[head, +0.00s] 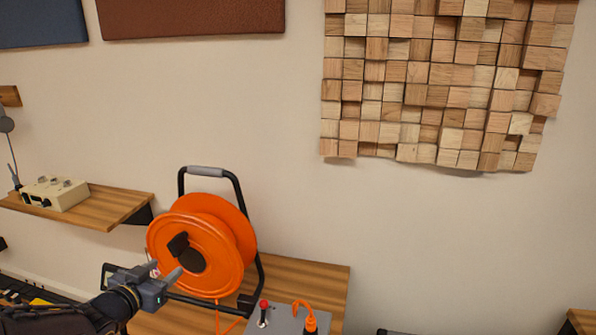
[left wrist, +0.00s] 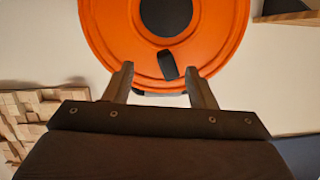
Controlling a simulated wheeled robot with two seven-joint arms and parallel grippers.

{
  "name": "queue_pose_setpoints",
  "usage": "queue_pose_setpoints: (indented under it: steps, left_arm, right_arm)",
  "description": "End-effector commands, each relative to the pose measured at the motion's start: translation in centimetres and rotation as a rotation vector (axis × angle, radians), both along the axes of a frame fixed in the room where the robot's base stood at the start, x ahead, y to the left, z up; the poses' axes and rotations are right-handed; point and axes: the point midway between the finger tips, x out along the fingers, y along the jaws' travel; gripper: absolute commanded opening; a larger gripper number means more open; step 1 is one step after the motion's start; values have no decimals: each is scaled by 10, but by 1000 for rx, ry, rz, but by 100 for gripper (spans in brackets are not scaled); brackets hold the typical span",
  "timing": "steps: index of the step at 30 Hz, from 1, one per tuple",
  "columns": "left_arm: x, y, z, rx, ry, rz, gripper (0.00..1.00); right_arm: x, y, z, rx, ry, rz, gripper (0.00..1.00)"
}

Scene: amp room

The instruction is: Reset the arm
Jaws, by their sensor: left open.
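My left gripper (head: 165,272) is at the lower left of the head view, in front of the orange cable reel (head: 190,245). Its two fingers are apart and nothing is between them. In the left wrist view the open left gripper (left wrist: 160,76) points at the reel (left wrist: 105,35), whose black hub and small black handle show beyond the fingertips. I cannot tell whether the fingers touch the reel. My right gripper is not in view.
The reel stands in a black frame on a wooden table (head: 305,275). A grey box with a red-tipped lever (head: 263,312) and an orange plug (head: 310,320) are at the front. A wooden shelf (head: 105,208) holds a cream device (head: 55,194). A wood-block panel (head: 435,85) hangs right.

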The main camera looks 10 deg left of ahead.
Motion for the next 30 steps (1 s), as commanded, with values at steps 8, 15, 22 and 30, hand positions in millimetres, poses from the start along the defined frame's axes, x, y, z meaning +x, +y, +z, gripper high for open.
queue_pose_setpoints:
  steps: [8, 15, 22, 30]
  left_arm:
    - [-62, -27, 24, -78, 237, 221, 51]
    - [-177, -120, -1, -329, 615, 169, 51]
    - [-242, -179, -13, -444, 813, 10, 51]
    - [-251, -187, -14, -459, 844, -16, 51]
  right_arm:
    - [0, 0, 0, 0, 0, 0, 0]
    - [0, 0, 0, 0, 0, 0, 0]
    - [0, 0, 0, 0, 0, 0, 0]
    - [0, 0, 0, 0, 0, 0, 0]
